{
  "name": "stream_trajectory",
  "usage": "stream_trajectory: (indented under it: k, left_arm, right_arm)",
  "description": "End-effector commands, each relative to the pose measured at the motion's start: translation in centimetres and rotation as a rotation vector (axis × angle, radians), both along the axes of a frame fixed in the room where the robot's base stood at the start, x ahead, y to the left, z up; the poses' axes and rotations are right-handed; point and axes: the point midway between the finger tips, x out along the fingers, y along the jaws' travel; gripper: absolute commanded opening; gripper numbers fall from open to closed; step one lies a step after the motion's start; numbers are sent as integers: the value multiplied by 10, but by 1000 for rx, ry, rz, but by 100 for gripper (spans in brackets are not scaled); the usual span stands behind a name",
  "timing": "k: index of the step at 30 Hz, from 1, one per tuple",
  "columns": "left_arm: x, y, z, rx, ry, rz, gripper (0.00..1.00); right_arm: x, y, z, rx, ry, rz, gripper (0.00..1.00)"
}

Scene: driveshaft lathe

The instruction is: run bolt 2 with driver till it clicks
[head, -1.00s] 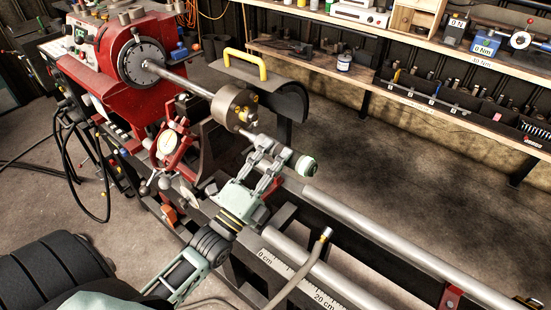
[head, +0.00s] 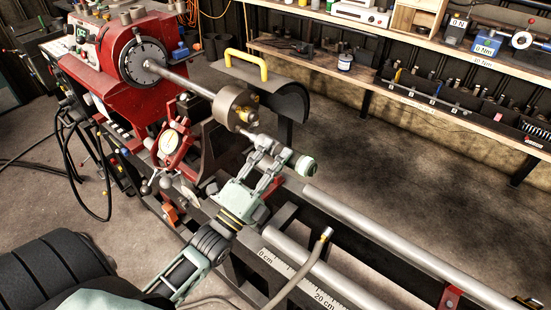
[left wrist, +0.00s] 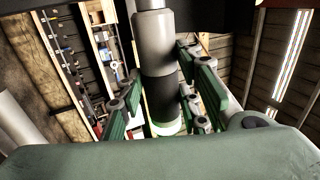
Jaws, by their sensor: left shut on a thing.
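The driver (head: 305,165) is a thick grey cylinder with a green band at its back end. My left gripper (head: 270,160) is shut around its body and points it at the flange. The left wrist view shows the driver's grey and black body (left wrist: 155,45) between the green-padded fingers. The round metal flange (head: 232,106) sits on the end of the driveshaft (head: 182,80), with brass-coloured bolt heads (head: 251,108) on its near face. The driver's tip lies close to the flange's lower edge; whether it sits on bolt 2 is too small to tell. My right gripper is not in view.
The red lathe headstock (head: 105,70) holds the shaft's far end. A red-framed dial gauge (head: 175,140) stands left of my gripper. A black guard with a yellow handle (head: 262,72) is behind the flange. Bare rails (head: 400,250) run right. A tool bench (head: 440,100) stands at the back.

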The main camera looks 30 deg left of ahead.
Motion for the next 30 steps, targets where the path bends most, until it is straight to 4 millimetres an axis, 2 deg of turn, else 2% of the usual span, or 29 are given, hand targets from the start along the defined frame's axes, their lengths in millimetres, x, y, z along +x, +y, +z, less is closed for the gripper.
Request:
stream_trajectory:
  k: [30]
  left_arm:
    - [1, 5, 3, 0, -7, 1, 0]
  right_arm:
    - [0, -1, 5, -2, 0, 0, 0]
